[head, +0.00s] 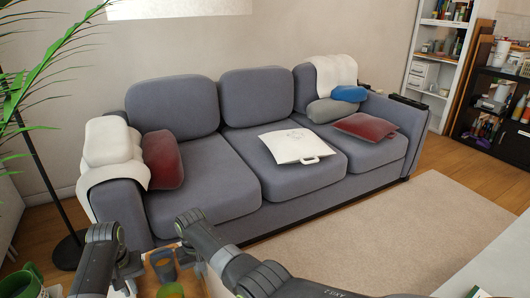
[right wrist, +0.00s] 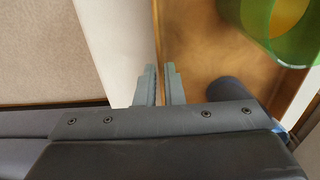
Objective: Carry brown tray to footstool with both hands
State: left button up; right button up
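The brown tray (head: 152,278) shows in part at the bottom of the head view, between my two arms. An orange-brown cup (head: 163,263) and a green cup (head: 170,290) stand on it, with a grey-blue item beside them. In the right wrist view the tray (right wrist: 200,45) has a thin rim that runs between the fingers of my right gripper (right wrist: 159,84), which are close together on it. My left gripper (head: 130,268) is at the tray's left side; its fingertips are hard to see. I cannot make out a footstool.
A grey sofa (head: 215,180) with cushions and a white flat item (head: 296,146) stands ahead. A beige rug (head: 400,230) lies clear before it. A white surface (head: 490,255) is at lower right.

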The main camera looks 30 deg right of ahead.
jog(key=shift+r, duration=1.95)
pick_arm(q)
notch_tip(320, 180, up, 12)
pick_arm(e)
notch_tip(320, 180, up, 12)
dwell(0.3)
dwell(0.5)
